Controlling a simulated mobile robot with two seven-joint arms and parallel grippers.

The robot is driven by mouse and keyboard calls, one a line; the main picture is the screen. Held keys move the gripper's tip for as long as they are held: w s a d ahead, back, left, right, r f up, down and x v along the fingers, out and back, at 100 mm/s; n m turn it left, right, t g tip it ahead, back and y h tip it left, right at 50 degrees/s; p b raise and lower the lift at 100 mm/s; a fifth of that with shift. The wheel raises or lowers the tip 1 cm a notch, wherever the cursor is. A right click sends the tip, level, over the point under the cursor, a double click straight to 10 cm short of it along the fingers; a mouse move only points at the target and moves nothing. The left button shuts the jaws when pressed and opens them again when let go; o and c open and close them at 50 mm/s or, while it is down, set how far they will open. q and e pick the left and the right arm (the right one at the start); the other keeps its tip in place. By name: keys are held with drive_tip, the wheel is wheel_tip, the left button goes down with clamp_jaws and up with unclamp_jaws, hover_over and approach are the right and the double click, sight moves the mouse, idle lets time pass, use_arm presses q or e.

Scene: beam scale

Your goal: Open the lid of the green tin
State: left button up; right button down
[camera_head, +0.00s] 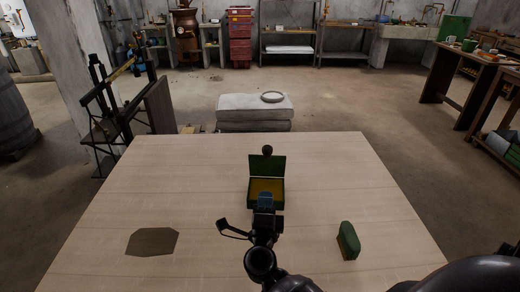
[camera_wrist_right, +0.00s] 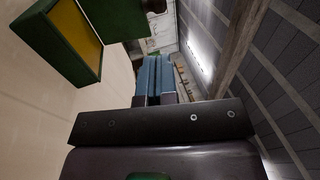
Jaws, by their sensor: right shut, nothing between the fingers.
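The green tin (camera_head: 251,196) stands near the middle of the table, with a yellow inside. Its lid (camera_head: 267,165) stands raised, roughly upright, at the far side of the tin. In the right wrist view, the tin (camera_wrist_right: 48,42) is at the upper left and its lid (camera_wrist_right: 118,20) is beside it at the top. My right gripper (camera_head: 265,199) is in front of the tin's near side and hides part of it. Its blue fingers (camera_wrist_right: 153,78) are together with nothing between them. They look apart from the lid. My left gripper is not in view.
A dark round knob-like thing (camera_head: 267,150) shows just behind the lid.

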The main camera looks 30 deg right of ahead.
approach(267, 153)
drive_tip(key=x, duration=0.6)
drive_tip(key=shift+w+d, duration=0.1)
drive_tip(key=shift+w, duration=0.05)
drive_tip(key=shift+w+d+r, duration=0.15)
drive_tip(key=shift+w+d, duration=0.2)
drive_tip(key=shift+w, duration=0.1)
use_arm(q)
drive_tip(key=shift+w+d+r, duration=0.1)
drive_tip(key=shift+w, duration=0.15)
